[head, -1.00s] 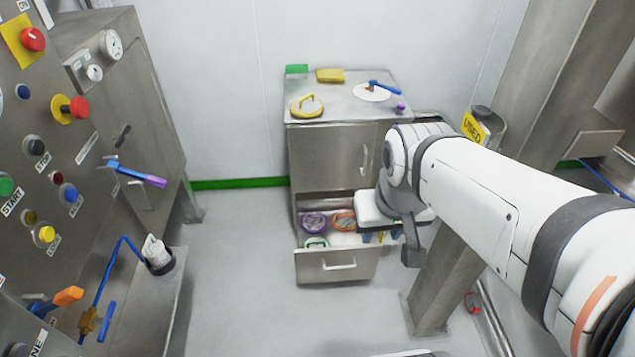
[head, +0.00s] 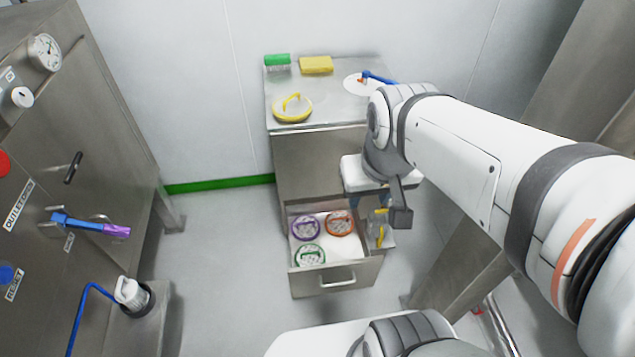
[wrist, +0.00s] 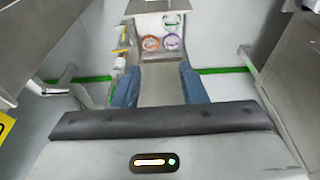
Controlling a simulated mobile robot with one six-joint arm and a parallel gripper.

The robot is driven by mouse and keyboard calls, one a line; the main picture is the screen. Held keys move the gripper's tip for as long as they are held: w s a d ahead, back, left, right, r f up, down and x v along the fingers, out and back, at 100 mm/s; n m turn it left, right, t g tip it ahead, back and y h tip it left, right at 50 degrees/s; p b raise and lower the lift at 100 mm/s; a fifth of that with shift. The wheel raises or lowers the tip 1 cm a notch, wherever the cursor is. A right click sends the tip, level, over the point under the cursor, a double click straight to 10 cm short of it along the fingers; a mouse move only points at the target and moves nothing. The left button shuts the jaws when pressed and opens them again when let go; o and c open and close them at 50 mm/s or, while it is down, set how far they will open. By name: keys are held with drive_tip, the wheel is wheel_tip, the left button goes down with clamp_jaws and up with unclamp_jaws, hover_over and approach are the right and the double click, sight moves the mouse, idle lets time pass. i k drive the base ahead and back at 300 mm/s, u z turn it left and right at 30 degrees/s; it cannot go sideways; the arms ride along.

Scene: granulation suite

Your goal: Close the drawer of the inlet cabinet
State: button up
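The inlet cabinet (head: 315,160) is a steel unit against the back wall. Its drawer (head: 337,280) is pulled out, with a bar handle (head: 338,282) on its front. Purple, orange and green ringed round items lie inside. The drawer also shows at the top of the wrist view (wrist: 142,6). My gripper (wrist: 160,88) has its two blue fingers spread wide, with only a grey surface seen between them. In the head view it hangs over the drawer's right side, in front of the cabinet, apart from the handle. My wrist partly hides the fingers there.
A yellow-handled disc (head: 292,107), a green block (head: 278,62), a yellow sponge (head: 316,65) and a blue-handled tool (head: 378,78) sit on the cabinet top. A control panel machine (head: 90,130) stands left. A steel column stands right. Floor left of the drawer is clear.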

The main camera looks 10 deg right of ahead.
sight(349, 265)
drive_tip(key=u, duration=0.2)
drive_tip(key=k, duration=0.85)
drive_tip(key=z, duration=0.2)
drive_tip(key=i, duration=0.5)
drive_tip(key=z, duration=0.05)
